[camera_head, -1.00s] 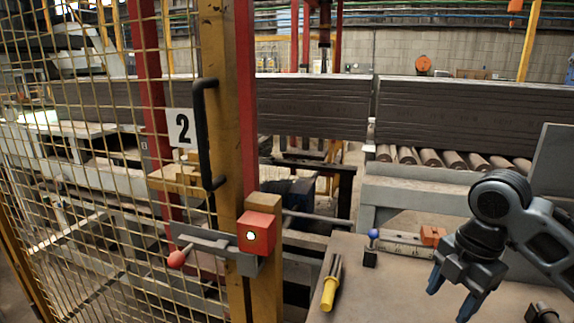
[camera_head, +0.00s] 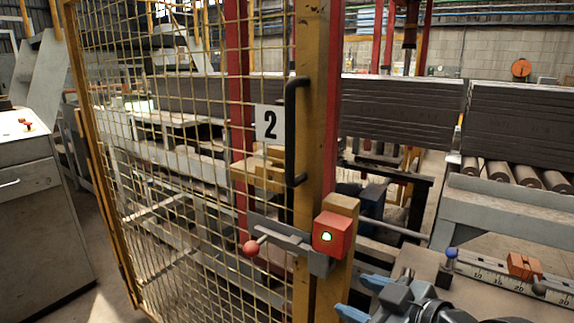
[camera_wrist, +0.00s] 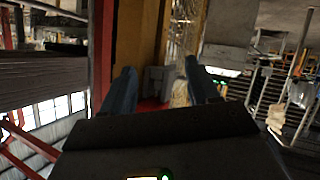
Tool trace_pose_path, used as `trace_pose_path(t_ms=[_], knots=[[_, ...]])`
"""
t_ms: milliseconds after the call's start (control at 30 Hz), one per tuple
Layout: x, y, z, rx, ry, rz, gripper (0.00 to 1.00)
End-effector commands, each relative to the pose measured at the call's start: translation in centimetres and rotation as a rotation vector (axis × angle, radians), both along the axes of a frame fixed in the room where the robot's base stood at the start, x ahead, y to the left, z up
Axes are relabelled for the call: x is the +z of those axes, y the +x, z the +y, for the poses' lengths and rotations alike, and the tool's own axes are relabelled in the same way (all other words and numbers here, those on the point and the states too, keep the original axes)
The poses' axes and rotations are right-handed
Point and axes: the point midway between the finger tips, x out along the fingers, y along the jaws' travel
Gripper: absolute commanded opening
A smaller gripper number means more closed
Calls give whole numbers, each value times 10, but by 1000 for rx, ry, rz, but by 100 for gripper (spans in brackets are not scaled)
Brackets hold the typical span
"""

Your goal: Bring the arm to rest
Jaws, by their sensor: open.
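My gripper (camera_head: 356,297) is at the lower edge of the head view, with its two blue fingers apart and nothing between them. It is below and right of the red latch box (camera_head: 331,235) on the yellow gate post, and apart from it. In the wrist view the open fingers of my gripper (camera_wrist: 160,84) point toward a yellow post (camera_wrist: 137,50) and a red surface. My forearm is mostly cut off by the lower edge of the head view.
A red-knobbed bolt (camera_head: 251,248) sticks out left. A worktable (camera_head: 425,262) holds a ruler (camera_head: 495,277) and an orange block (camera_head: 524,266). A grey cabinet (camera_head: 40,215) stands far left.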

Motion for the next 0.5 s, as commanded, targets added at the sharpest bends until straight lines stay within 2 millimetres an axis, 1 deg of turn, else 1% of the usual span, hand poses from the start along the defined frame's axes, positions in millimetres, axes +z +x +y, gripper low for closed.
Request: trace_pose_path(t_ms=[33, 167, 200, 267, 367, 467, 500], knots=[[-4, -8, 11, -43, 68, 2, 60], [-14, -29, 23, -175, 219, 4, 60], [-18, -37, 26, -215, 258, 8, 60], [-25, -51, 28, -276, 315, 16, 60], [-39, -78, 27, -377, 390, 30, 60], [-54, -110, 23, -472, 446, 45, 60], [-60, -124, 21, -508, 462, 50, 60]])
